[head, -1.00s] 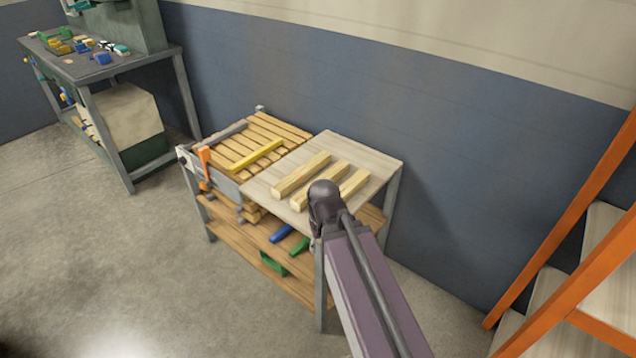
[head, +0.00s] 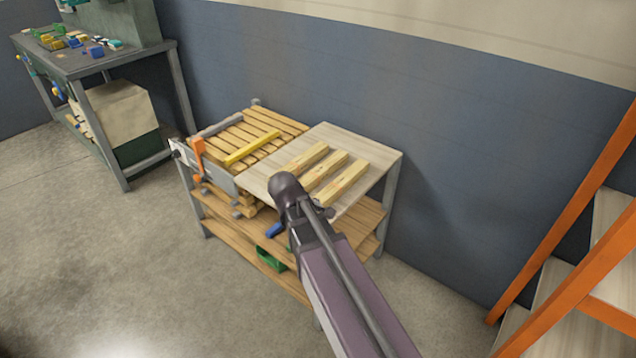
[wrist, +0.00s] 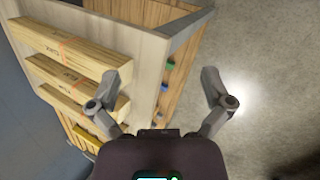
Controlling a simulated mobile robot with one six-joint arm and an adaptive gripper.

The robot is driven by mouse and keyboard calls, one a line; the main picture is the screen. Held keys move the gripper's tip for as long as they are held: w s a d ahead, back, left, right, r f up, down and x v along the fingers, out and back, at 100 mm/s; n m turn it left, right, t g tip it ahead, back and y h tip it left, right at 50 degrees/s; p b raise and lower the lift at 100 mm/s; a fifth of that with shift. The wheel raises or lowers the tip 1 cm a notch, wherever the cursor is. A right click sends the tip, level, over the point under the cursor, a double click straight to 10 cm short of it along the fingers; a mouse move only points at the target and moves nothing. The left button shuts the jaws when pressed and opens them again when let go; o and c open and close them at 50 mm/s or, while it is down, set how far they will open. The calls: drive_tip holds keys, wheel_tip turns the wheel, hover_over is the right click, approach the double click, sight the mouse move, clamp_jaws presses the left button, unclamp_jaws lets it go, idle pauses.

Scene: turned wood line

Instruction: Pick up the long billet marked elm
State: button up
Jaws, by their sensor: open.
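Three long pale wooden billets lie side by side on a light wood tabletop (head: 375,155): a left one (head: 302,160), a middle one (head: 325,170) and a right one (head: 344,182). In the wrist view they show as a top (wrist: 65,45), a middle (wrist: 65,76) and a bottom billet (wrist: 68,105), each with small dark lettering and a reddish mark. The lettering is too small and turned for me to tell surely which reads elm. My gripper (wrist: 166,82) is open and empty, beside the billets' near ends, its left finger overlapping them in the picture.
A slatted bench top (head: 240,135) with a yellow bar (head: 253,149) and an orange clamp (head: 198,158) adjoins on the left. Shelves below hold a green item (head: 270,257). An orange-railed stair (head: 570,215) stands at right. The floor in front is clear.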

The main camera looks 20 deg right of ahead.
drive_tip(key=w+a+n+t+h+b, duration=0.6)
drive_tip(key=w+a+n, duration=0.3)
drive_tip(key=w+n, duration=0.4)
drive_tip(key=n+b, duration=0.1)
drive_tip(key=n, duration=0.1)
drive_tip(key=shift+a+r+n+b, duration=0.3)
drive_tip(key=shift+a+r, duration=0.05)
drive_tip(key=b+x, duration=0.3)
drive_tip(key=x, duration=0.4)
drive_tip(key=shift+f, duration=0.15)
drive_tip(key=shift+w+d+f, duration=0.2)
drive_tip(key=shift+w+d, duration=0.2)
drive_tip(key=shift+d, duration=0.2)
